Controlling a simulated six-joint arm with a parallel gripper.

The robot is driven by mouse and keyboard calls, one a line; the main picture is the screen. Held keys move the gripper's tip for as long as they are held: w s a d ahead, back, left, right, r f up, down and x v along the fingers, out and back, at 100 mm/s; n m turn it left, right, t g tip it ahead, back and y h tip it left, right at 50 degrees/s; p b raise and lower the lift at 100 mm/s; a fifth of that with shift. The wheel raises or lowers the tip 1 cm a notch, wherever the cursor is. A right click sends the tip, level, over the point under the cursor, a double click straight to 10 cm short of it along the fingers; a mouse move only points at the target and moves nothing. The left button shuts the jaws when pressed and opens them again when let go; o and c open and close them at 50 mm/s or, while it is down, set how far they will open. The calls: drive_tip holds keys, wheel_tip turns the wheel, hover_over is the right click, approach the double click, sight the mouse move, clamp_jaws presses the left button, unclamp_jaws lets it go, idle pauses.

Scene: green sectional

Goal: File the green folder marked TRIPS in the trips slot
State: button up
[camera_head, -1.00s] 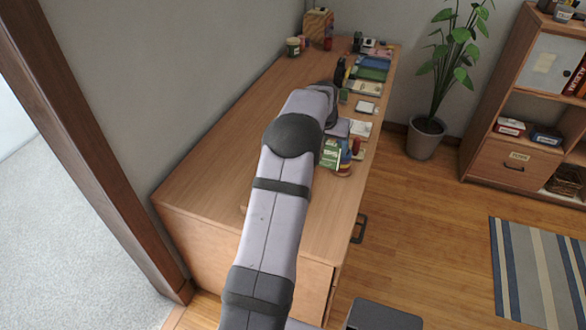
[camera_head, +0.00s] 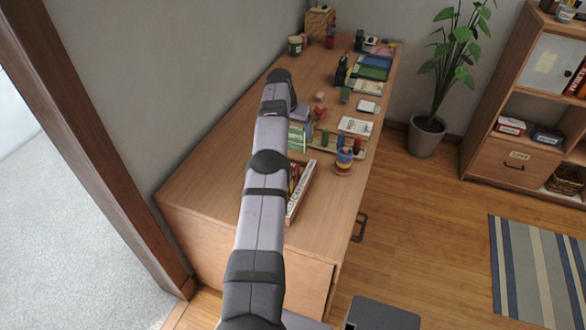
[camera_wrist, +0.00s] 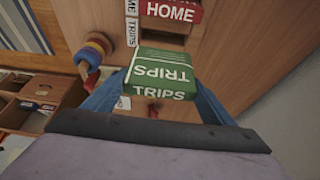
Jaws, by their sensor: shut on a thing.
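The green folder marked TRIPS (camera_wrist: 160,72) is between the blue fingers of my gripper (camera_wrist: 163,84), which is shut on it. It also shows in the head view (camera_head: 297,139), beside my arm above the desk. A wooden file holder (camera_head: 301,192) stands on the desk nearer the camera, partly hidden by my arm. In the wrist view its white label strip (camera_wrist: 132,32) reads TRIPS, with another label ending in ME above. A red folder marked HOME (camera_wrist: 172,10) is in the holder. An open brown gap lies between it and the green folder, which appears outside the holder.
A ring stacker (camera_head: 343,160) stands near the holder at the desk's right edge. Toys, a white card (camera_head: 356,126) and several books (camera_head: 370,70) lie farther back. The near left desk top (camera_head: 210,180) is clear. A plant (camera_head: 428,130) stands beyond the desk.

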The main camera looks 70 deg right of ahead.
sight(292, 148)
drive_tip(key=shift+f+b, duration=2.1)
drive_tip(key=shift+f, duration=0.3)
drive_tip(key=shift+f+p, duration=0.5)
drive_tip(key=shift+f, duration=2.1)
drive_tip(key=shift+f, duration=0.2)
drive_tip(key=o, duration=1.1)
drive_tip(key=shift+r, duration=0.2)
drive_tip(key=shift+v, duration=0.9)
drive_tip(key=b+v, duration=0.2)
drive_tip(key=v, duration=0.8)
drive_tip(key=shift+a+r+b, duration=0.1)
drive_tip(key=shift+r+b, duration=0.05)
drive_tip(key=shift+b, duration=0.25)
